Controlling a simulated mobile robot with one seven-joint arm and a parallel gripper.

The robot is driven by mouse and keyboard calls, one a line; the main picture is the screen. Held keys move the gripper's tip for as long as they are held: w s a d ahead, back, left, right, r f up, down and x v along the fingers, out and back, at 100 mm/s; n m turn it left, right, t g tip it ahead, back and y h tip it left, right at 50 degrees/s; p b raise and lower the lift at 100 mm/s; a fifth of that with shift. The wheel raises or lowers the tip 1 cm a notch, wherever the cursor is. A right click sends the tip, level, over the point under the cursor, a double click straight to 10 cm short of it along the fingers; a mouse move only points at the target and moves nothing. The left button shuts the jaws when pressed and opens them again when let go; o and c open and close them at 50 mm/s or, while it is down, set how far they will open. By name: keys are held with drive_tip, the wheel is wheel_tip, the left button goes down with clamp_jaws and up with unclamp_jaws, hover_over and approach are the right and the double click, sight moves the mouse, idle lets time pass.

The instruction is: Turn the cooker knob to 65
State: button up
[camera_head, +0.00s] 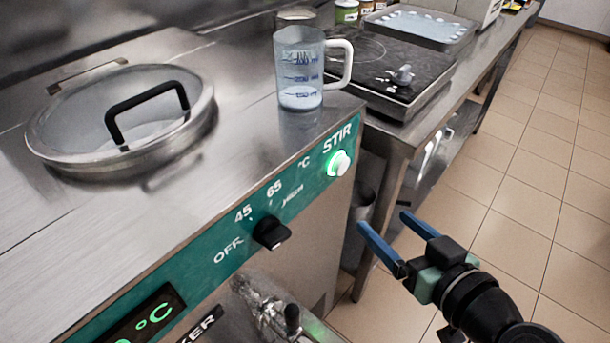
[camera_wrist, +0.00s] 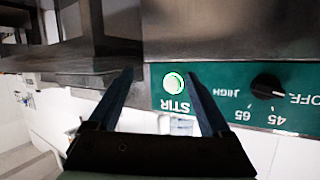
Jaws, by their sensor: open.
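The black cooker knob (camera_head: 271,233) sits on the green control panel (camera_head: 205,270), near the labels OFF, 45, 65 and HIGH. In the wrist view, which is upside down, the knob (camera_wrist: 267,86) is on the right, with a small white mark on it. I cannot tell for sure which label it points to. My gripper (camera_head: 382,219) is open and empty, in the air to the right of the panel, apart from the knob. In the wrist view the gripper (camera_wrist: 159,71) has the lit STIR button (camera_wrist: 173,82) between its fingers, and the knob lies outside them.
Below the knob is a metal tap-like outlet (camera_head: 270,312). The tiled floor at right is open.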

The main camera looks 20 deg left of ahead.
sight(282, 240)
drive_tip(key=s+a+r+n+g+y+p, duration=0.2)
drive_tip(key=s+n+g+y+p, duration=0.35)
drive_tip(key=s, duration=0.75)
drive_tip(key=shift+m+t+y, duration=0.65)
drive_tip(key=shift+m+y, duration=0.2)
drive_tip(key=shift+y, duration=0.1)
drive_tip(key=p+x, duration=0.1)
drive_tip(key=x, duration=1.1)
drive_tip(key=shift+w+p, duration=0.15)
drive_tip(key=shift+p, duration=0.15)
clamp_jaws()
